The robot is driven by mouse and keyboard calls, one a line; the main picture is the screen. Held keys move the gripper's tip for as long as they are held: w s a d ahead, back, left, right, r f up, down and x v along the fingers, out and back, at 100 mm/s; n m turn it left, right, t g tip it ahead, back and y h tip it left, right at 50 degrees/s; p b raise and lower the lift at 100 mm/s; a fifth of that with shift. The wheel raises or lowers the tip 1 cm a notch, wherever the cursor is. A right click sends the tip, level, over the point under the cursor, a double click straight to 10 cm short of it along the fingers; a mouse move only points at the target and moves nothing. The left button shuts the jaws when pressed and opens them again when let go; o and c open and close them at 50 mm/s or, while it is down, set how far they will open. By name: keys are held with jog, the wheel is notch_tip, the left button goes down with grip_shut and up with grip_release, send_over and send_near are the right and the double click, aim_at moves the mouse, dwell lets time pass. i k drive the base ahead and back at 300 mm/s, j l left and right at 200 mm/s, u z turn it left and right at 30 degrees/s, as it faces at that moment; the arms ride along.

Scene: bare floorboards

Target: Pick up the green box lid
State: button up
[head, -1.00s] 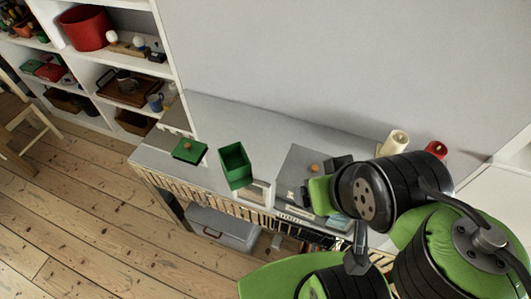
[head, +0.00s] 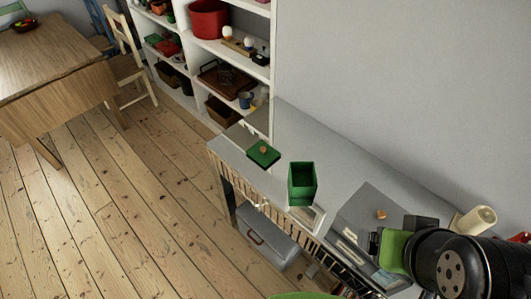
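The green box lid (head: 263,153) is a flat green square with a small orange-brown knob. It lies on the left end of the grey-topped console table (head: 238,136), apart from everything near it. The green box (head: 302,183) stands open and upright to its right on the same table. My arm shows at the lower right, in front of the table's right part. My gripper's fingers cannot be made out, so whether it is open or shut is hidden. No part of my arm is near the lid.
A picture frame (head: 308,218) stands by the green box. A grey box with a knob (head: 372,220) and a cream candle (head: 476,220) are farther right. A grey case (head: 268,238) sits under the table. A white shelf (head: 233,55) stands behind. Floor at left is free.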

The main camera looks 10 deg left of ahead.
aim_at(261, 152)
jog(key=i+j+u, duration=0.1)
jog(key=j, duration=0.35)
jog(key=i+j+u, duration=0.1)
jog(key=j, duration=0.35)
jog(key=i+j, duration=0.3)
jog(key=i+j+u, duration=0.15)
jog(key=j, duration=0.4)
jog(key=i+j+u, duration=0.1)
jog(key=i+j, duration=0.15)
jog(key=j, duration=0.15)
jog(key=i+j+u, duration=0.1)
jog(key=j, duration=0.3)
jog(key=i, duration=0.1)
